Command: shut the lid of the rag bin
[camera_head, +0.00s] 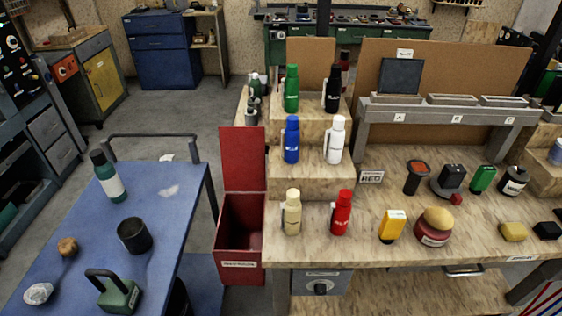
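The rag bin (240,263) is a red box against the left end of the wooden workbench, with a small white label low on its front. Its red lid (243,158) stands upright at the back, so the bin is open. The visible inside of the bin is dark red, and I cannot make out any contents. Neither of my grippers shows in this view.
The wooden bench (380,247) right of the bin carries several bottles, including a cream bottle (291,213) near the bin. A blue cart (165,215) stands to the left, holding a dark mug (134,236) and a green bottle (106,176). A narrow floor gap separates cart and bin.

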